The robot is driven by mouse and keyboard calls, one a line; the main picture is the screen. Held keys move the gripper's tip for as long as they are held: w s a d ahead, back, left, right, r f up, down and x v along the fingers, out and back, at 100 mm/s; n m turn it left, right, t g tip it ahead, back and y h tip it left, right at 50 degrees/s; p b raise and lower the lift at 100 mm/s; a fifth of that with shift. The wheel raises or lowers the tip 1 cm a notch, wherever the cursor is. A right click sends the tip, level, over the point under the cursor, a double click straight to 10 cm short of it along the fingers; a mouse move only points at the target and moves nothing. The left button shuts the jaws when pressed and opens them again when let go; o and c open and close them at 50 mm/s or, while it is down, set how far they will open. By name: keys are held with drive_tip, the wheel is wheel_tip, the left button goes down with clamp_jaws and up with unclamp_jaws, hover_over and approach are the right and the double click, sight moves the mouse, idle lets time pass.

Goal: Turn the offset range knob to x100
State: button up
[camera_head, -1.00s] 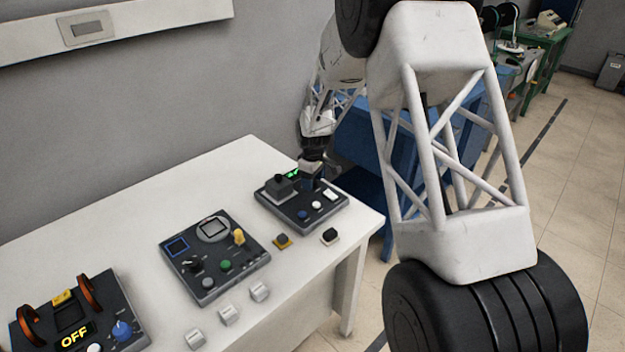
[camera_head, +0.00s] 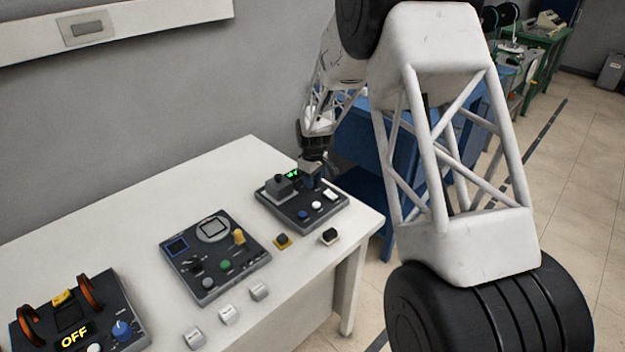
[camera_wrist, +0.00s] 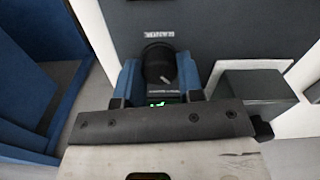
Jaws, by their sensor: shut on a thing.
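The offset range knob (camera_wrist: 160,62) is a round black knob with a light pointer mark, seen in the wrist view between the two blue fingers. My gripper (camera_wrist: 160,78) is shut on it, one finger on each side. The label beside the knob is too small to read. In the head view my gripper (camera_head: 311,176) is over the back right of the far dark panel (camera_head: 300,222), and it hides the knob there. The panel also carries a grey block with a black top (camera_head: 281,186), a green lit display (camera_head: 292,174), and blue and white buttons.
A middle panel (camera_head: 180,258) with a round meter and a yellow knob stands nearer on the white table (camera_head: 130,220). A near panel shows "OFF" (camera_head: 75,337). Several small blocks lie along the front. The grey block stands close beside my gripper.

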drive_tip(key=m, duration=0.8)
drive_tip(key=shift+m, duration=0.3)
drive_tip(key=m, duration=0.4)
drive_tip(key=shift+m, duration=1.9)
drive_tip(key=o, duration=0.9)
drive_tip(key=shift+r, duration=0.15)
